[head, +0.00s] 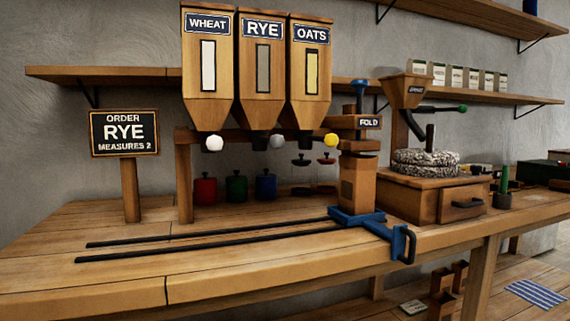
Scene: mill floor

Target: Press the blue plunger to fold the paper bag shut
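Below the press stands a brown paper bag (357,190), upright on a blue sliding carriage (357,217). The bag's top is close under the press block; I cannot tell whether it is folded. My gripper is not in view.
Three hoppers marked WHEAT (208,75), RYE (263,80) and OATS (308,75) hang left of the press. A stone mill (425,160) stands close on its right. An order sign (124,133) reads RYE, MEASURES 2. The bench front (230,265) is clear.

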